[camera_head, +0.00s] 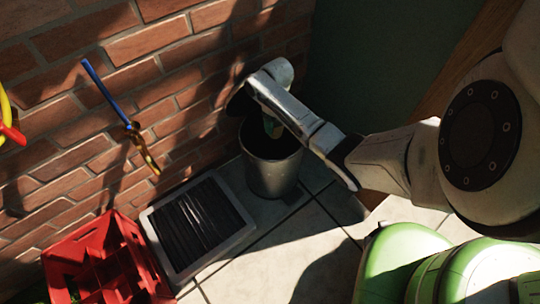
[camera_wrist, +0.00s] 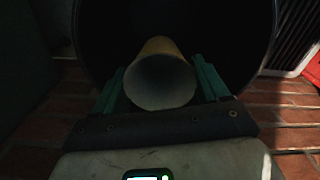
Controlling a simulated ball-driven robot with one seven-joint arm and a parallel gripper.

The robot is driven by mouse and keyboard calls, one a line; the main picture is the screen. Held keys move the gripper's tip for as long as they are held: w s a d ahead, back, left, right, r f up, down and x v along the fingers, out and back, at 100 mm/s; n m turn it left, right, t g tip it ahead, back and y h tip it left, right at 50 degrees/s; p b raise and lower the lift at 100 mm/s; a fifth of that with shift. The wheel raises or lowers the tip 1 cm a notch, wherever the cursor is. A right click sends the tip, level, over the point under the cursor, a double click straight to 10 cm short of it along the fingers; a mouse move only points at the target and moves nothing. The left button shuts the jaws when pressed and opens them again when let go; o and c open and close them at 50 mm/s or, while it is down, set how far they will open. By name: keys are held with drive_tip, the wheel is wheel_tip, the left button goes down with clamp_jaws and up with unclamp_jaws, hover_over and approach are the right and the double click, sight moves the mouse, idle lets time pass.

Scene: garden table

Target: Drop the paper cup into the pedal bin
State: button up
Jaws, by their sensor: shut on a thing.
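In the wrist view the paper cup (camera_wrist: 160,80) is held between the two green fingers of my gripper (camera_wrist: 162,88), with its open mouth facing the camera. The dark inside of the pedal bin (camera_wrist: 105,40) surrounds the cup in that view. In the head view the pedal bin (camera_head: 272,176) is a grey metal cylinder standing on the tiles by the brick wall, with its top open. My gripper (camera_head: 272,128) points down over the bin's opening, at or just inside the rim. The cup is mostly hidden by my arm there.
A grey-framed tray with a black ribbed middle (camera_head: 198,222) lies left of the bin. A red crate with compartments (camera_head: 100,262) stands at the lower left. A blue-handled tool (camera_head: 108,98) hangs on the brick wall (camera_head: 60,170). Bare tiles (camera_head: 325,240) lie in front of the bin.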

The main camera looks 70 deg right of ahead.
drive_tip(key=o, duration=1)
drive_tip(key=shift+r, duration=0.15)
wheel_tip(320, 180, up, 7)
drive_tip(key=p, duration=0.3)
drive_tip(key=shift+r+p, duration=0.1)
drive_tip(key=shift+p, duration=0.2)
